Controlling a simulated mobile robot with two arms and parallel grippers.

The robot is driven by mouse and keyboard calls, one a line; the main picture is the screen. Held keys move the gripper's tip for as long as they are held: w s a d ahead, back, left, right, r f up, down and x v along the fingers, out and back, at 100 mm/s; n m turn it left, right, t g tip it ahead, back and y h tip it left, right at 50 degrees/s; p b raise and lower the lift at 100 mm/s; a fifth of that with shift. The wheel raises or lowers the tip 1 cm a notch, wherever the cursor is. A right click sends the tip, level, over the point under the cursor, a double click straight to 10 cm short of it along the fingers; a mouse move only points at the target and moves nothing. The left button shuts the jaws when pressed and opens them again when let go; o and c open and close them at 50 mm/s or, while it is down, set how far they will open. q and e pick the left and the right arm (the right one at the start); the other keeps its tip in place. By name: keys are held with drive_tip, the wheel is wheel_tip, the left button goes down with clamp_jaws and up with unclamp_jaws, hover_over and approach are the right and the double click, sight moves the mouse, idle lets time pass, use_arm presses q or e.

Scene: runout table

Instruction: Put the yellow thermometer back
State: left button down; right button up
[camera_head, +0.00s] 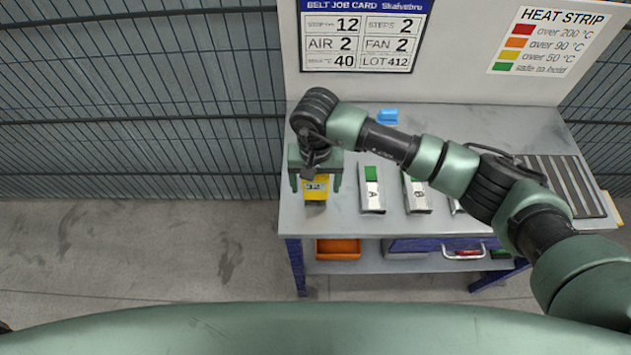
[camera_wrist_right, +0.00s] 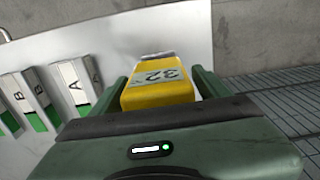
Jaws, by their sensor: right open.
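The yellow thermometer (camera_head: 316,188) is at the front left corner of the grey table (camera_head: 350,234). It also shows in the right wrist view (camera_wrist_right: 158,94), with a grey display on it. My right gripper (camera_head: 315,183) is over it, with one green finger on each side of the yellow body. The jaws are open; in the right wrist view (camera_wrist_right: 160,88) I cannot tell whether either finger touches it. The gripper's body hides part of the thermometer, and I cannot tell what is directly under it. My left gripper is not in view.
Metal blocks A (camera_head: 372,196) and B (camera_head: 416,196) stand right of the thermometer. A blue object (camera_head: 388,116) lies at the back. A ribbed plate (camera_head: 562,182) is at the right. An orange bin (camera_head: 338,249) is on the lower shelf. A back panel (camera_head: 460,60) rises behind the table.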

drive_tip(key=shift+r, duration=0.2)
drive_tip(key=shift+w+r, duration=0.1)
drive_tip(key=shift+r, duration=0.15)
wheel_tip(320, 180, up, 11)
drive_tip(key=b, duration=0.4)
drive_tip(key=shift+f, duration=0.2)
drive_tip(key=shift+r+b, duration=0.3)
drive_tip(key=shift+r, duration=0.1)
